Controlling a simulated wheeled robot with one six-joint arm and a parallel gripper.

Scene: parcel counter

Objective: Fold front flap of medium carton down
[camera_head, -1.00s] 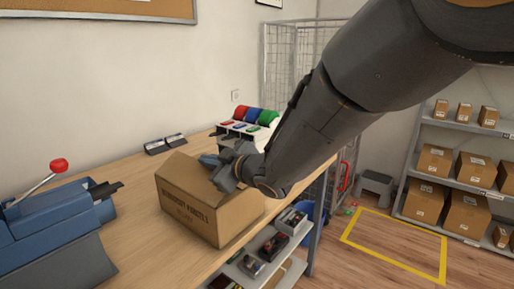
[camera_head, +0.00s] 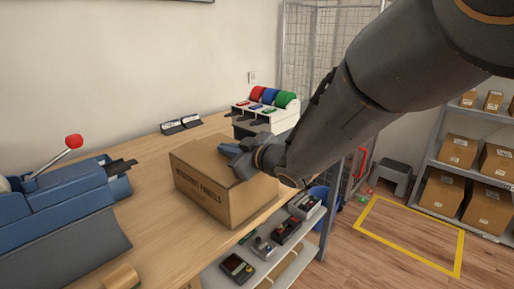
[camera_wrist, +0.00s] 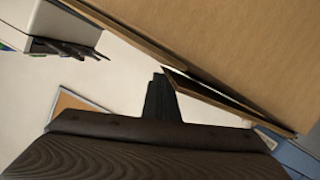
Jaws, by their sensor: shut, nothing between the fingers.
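The medium carton (camera_head: 215,199) is a brown box with dark print on its front side, standing on the wooden counter. My gripper (camera_head: 231,150) is shut and empty, at the carton's top near its back right part. In the wrist view, my shut fingers (camera_wrist: 160,97) are beside the edge of a cardboard flap (camera_wrist: 222,99). A narrow dark gap shows between this flap and the large cardboard face (camera_wrist: 250,45). I cannot tell whether the fingers touch the flap. My arm and gripper hide part of the carton's top.
A blue machine (camera_head: 62,217) with a red-knobbed lever stands left on the counter (camera_head: 150,235). A tape dispenser rack (camera_head: 265,115) with red, blue and green rolls stands behind the carton. Small devices lie on the shelf (camera_head: 235,283) below. A yellow floor outline (camera_head: 408,235) is at right.

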